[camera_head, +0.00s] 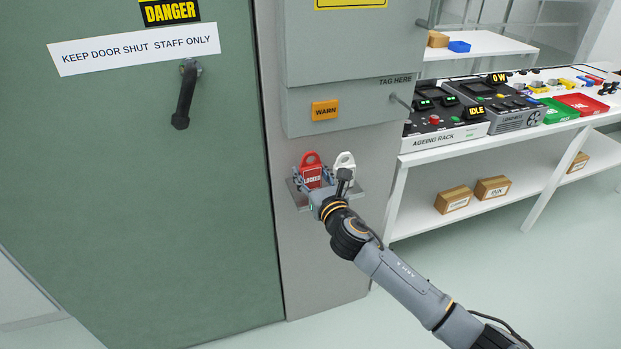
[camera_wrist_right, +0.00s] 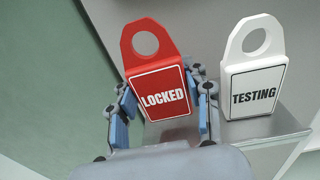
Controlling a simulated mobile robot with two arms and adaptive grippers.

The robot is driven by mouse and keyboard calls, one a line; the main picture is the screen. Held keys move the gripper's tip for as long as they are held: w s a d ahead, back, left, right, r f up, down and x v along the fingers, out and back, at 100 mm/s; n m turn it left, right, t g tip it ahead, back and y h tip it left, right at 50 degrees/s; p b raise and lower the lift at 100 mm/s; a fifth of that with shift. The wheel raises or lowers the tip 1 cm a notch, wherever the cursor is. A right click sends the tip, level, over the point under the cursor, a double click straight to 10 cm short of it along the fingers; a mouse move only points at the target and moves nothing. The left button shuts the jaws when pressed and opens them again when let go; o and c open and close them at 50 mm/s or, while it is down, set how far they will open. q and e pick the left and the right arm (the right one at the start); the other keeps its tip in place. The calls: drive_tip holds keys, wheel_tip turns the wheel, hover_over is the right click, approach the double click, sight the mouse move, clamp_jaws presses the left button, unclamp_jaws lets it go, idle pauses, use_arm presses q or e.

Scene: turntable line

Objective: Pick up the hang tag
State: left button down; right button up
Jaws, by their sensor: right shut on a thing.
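Two hang tags are at the small grey shelf (camera_head: 299,198) on the cabinet front. The red tag (camera_head: 311,170) reads LOCKED and has a round hole at its top. The white tag (camera_head: 343,163) beside it on the right reads TESTING in the right wrist view (camera_wrist_right: 256,80). My right gripper (camera_head: 326,186) is at the shelf. In the right wrist view, its blue-padded fingers (camera_wrist_right: 163,115) are on both sides of the red tag (camera_wrist_right: 158,75) and shut on it. The red tag leans slightly; its bottom edge is partly hidden. My left gripper is not in view.
A grey box with a WARN label (camera_head: 325,110) and the words TAG HERE sits above the shelf, with a peg (camera_head: 400,102) at its right side. A green door (camera_head: 130,180) with a dark handle (camera_head: 184,95) is on the left. A white bench (camera_head: 480,142) with equipment stands right.

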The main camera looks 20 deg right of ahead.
drive_tip(key=s+a+r+p, duration=0.2)
drive_tip(key=s+a+r, duration=0.6)
drive_tip(key=s+r, duration=0.3)
drive_tip(key=shift+a, duration=0.3)
drive_tip(key=shift+f, duration=0.1)
